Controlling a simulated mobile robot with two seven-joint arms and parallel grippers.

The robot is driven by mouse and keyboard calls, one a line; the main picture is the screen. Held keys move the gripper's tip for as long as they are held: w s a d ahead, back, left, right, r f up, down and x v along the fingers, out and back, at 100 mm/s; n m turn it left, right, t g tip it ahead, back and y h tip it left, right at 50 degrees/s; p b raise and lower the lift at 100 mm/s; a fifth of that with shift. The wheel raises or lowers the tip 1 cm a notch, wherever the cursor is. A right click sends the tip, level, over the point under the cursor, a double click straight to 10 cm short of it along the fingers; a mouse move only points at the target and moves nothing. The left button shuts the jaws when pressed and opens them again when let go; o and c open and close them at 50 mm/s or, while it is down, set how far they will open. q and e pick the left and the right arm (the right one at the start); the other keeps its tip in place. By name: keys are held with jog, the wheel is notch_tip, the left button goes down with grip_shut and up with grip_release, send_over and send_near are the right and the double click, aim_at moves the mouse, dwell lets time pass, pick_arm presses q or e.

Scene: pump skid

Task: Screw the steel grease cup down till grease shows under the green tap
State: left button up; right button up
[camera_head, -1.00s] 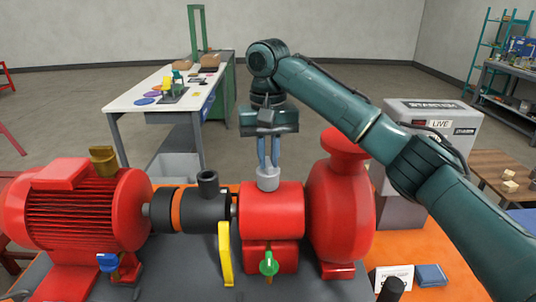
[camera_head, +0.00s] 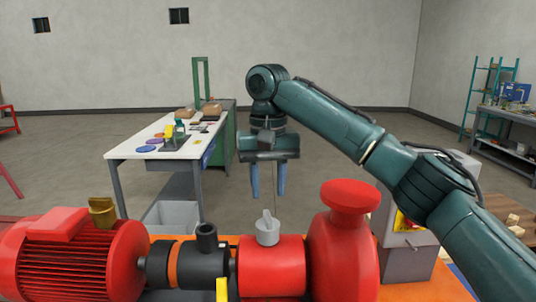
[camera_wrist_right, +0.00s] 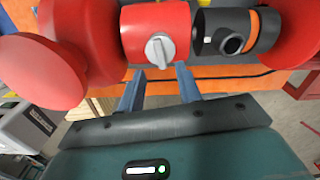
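The steel grease cup (camera_head: 267,232) stands upright on top of the red bearing housing (camera_head: 272,264), its wing handle showing. It also shows in the right wrist view (camera_wrist_right: 160,48), just beyond the fingertips. My right gripper (camera_head: 268,197) points down above the cup, with its blue fingers apart and nothing between them. There is a clear gap between the fingertips and the cup. In the right wrist view the right gripper (camera_wrist_right: 160,72) is likewise open. The green tap is below the edge of the head view and cannot be seen. My left gripper is not in view.
The red pump casing (camera_head: 345,245) rises close right of the cup. A white-topped table (camera_head: 150,140) stands behind.

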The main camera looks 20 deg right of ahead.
aim_at(268, 214)
notch_tip(268, 214, up, 8)
jog(key=shift+f, duration=0.25)
jog(key=shift+f, duration=0.1)
dwell(1.0)
